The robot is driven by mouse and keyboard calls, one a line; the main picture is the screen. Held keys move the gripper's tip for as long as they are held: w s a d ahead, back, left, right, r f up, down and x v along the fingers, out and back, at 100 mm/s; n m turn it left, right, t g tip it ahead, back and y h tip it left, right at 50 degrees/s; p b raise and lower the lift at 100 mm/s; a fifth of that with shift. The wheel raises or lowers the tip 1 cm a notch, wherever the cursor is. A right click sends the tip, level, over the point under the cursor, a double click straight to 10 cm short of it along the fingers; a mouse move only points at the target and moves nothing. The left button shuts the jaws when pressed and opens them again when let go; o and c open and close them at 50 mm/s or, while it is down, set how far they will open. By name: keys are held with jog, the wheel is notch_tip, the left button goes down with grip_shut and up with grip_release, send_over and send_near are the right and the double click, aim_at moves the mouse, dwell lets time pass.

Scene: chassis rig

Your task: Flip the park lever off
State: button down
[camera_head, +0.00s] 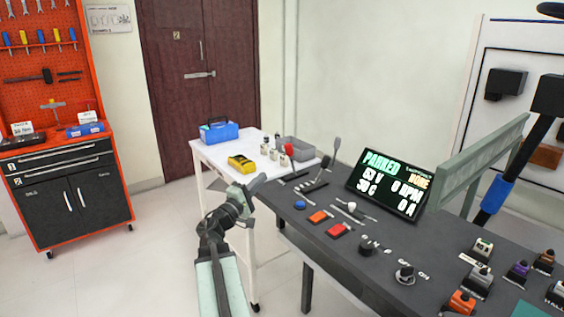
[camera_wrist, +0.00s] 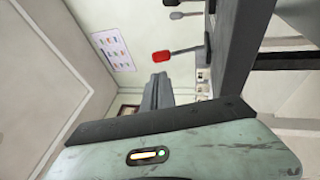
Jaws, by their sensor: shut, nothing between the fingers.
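A lever with a red paddle-shaped tip (camera_wrist: 162,57) shows in the wrist view, standing out from the dark console edge. A red tip (camera_head: 289,149) shows in the head view at the console's far left end. Grey-tipped levers (camera_head: 325,162) stand beside it. No readable label tells which one is the park lever. The display (camera_head: 388,184) reads PARKED. My gripper (camera_head: 261,180) is shut and empty, left of the levers and apart from them. Its fingers (camera_wrist: 157,92) show below the red tip in the wrist view.
The dark console (camera_head: 330,262) carries coloured buttons, a knob and several switches at right. A white table (camera_head: 211,152) behind holds a blue toolbox (camera_head: 219,132), a yellow device (camera_head: 242,164) and a grey bin (camera_head: 296,149). Floor left of my arm is clear.

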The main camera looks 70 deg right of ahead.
aim_at(287, 152)
jog(key=p+x, duration=0.3)
jog(key=x, duration=1)
jog(key=shift+d+r, duration=0.1)
jog(key=shift+s+d, duration=0.1)
jog(key=shift+d, duration=0.25)
